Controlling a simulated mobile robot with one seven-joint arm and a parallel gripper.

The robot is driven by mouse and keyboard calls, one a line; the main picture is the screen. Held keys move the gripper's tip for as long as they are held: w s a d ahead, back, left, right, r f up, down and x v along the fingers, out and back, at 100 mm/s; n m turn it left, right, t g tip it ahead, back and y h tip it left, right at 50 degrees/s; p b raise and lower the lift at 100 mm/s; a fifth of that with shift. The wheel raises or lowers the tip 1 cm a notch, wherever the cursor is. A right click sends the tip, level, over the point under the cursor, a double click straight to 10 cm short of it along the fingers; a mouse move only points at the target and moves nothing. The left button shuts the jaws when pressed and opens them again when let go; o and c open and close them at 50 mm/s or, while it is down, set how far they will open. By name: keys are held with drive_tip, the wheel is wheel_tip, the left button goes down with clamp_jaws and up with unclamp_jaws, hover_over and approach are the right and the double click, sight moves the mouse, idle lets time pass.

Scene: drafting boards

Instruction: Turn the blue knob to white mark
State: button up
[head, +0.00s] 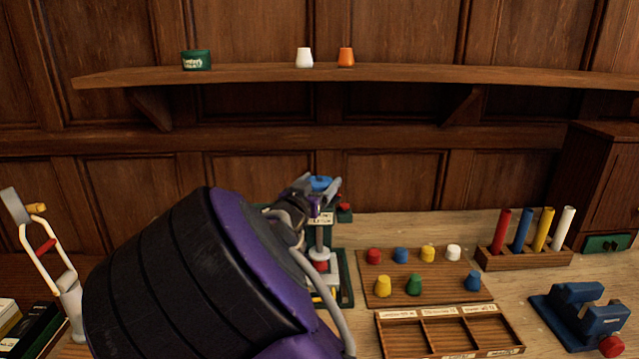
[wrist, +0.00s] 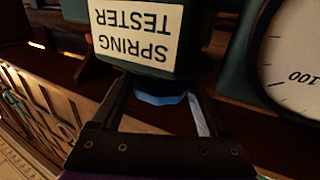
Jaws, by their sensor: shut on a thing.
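The blue knob (head: 320,183) is at the top of the green spring tester (head: 345,285) in the head view. My gripper (head: 317,189) is up at the knob, with a finger on either side of it, shut on it. In the wrist view the blue knob (wrist: 160,99) shows between the two fingers of my gripper (wrist: 157,104), below the green body with the upside-down "SPRING TESTER" label (wrist: 137,27). A pale dial (wrist: 295,60) marked 100 is at the right there. I cannot make out a white mark by the knob. My arm hides much of the tester.
A wooden board (head: 450,289) with several coloured knobs lies right of the tester, behind a compartment tray (head: 400,338). A rack (head: 525,258) of coloured tubes and a blue vise (head: 585,308) stand further right. A shelf (head: 400,73) hangs above. Some bare bench shows at right.

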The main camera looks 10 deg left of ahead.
drive_tip(key=shift+c, duration=1)
drive_tip(key=shift+f+y+b, duration=0.2)
drive_tip(key=shift+y+b, duration=0.1)
drive_tip(key=shift+b, duration=0.5)
